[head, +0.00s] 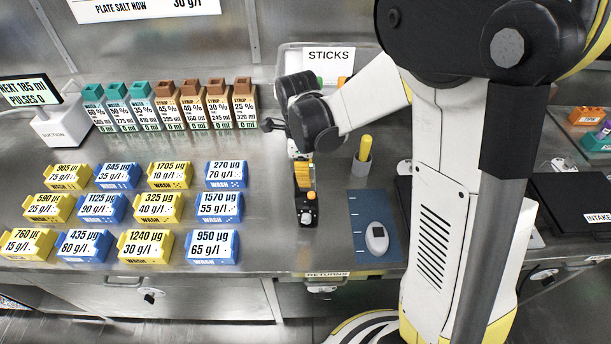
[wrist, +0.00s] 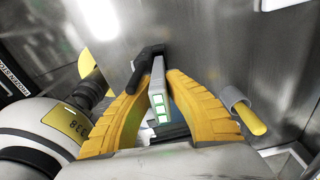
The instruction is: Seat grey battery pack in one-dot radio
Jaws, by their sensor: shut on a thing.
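My gripper (wrist: 164,80) has its yellow fingers closed on the sides of a grey battery pack (wrist: 158,95) with green squares on its face. A black part (wrist: 148,62) lies against the far end of the pack; I cannot tell whether the pack is seated in it. In the head view, my gripper (head: 303,172) points down over a black radio (head: 306,217) on the bench, which has an orange knob and a pale round one. The fingers hide most of the pack there. I cannot make out any dot mark on the radio.
Rows of yellow and blue wash packs (head: 141,209) stand to the left. A grey cup (head: 361,166) with a yellow stick and a blue mat (head: 374,205) bearing a white oval device are to the right. A SUCTION unit (head: 58,127) stands at far left. Bare bench lies left of the radio.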

